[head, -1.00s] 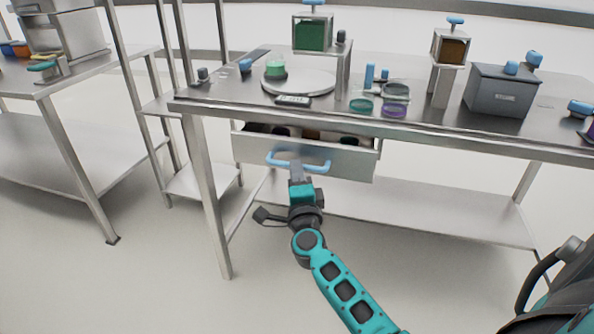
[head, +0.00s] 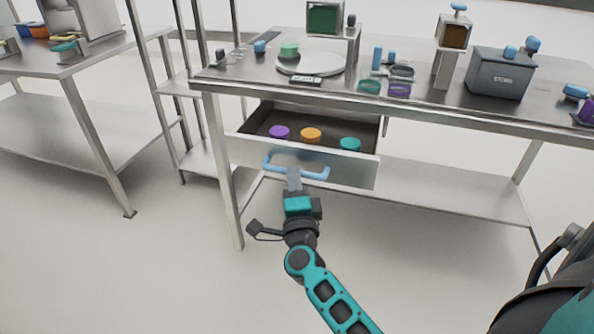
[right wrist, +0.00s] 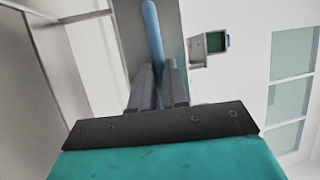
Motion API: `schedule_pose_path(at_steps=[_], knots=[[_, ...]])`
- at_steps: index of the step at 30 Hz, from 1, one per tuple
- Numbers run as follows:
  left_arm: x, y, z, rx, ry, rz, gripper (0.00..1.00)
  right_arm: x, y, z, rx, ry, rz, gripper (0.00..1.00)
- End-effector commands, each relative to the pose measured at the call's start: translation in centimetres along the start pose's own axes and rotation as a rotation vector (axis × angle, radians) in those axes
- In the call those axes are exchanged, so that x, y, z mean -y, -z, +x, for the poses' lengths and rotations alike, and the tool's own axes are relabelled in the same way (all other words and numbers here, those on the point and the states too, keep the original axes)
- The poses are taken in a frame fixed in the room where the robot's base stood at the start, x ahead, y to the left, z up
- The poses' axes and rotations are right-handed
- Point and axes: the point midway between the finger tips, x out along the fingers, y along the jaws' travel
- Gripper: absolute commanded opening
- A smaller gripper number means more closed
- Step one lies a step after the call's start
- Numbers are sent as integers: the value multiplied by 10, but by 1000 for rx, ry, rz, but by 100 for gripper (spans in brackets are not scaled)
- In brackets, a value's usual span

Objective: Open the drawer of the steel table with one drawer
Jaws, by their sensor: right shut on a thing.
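The steel table (head: 430,112) has one drawer (head: 345,172) under its top, and the drawer stands pulled out. Inside it lie a purple disc (head: 279,131), an orange disc (head: 311,134) and a teal disc (head: 350,144). A blue bar handle (head: 315,174) runs across the drawer front. My right gripper (head: 294,172) is shut on the handle, left of the drawer front's middle. In the right wrist view the handle (right wrist: 152,35) runs up from between the two fingers (right wrist: 159,80). My left gripper is not in view.
A second steel table (head: 95,55) stands at left. The floor before the drawer is clear.

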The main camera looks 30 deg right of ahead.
Motion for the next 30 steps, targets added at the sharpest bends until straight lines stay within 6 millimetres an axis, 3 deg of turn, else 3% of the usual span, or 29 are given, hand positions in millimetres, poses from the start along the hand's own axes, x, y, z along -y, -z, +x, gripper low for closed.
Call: schedule_pose_path(at_steps=[14, 15, 23, 30], knots=[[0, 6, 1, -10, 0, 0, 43, 1, -3, -6, 0, 0, 0, 0], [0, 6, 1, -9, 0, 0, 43, 1, -3, -6, 1, 1, 1, 15], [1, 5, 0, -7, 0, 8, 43, 1, -2, -5, 0, 0, 0, 40], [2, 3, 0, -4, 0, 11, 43, 1, -2, -5, 0, 0, 0, 40]])
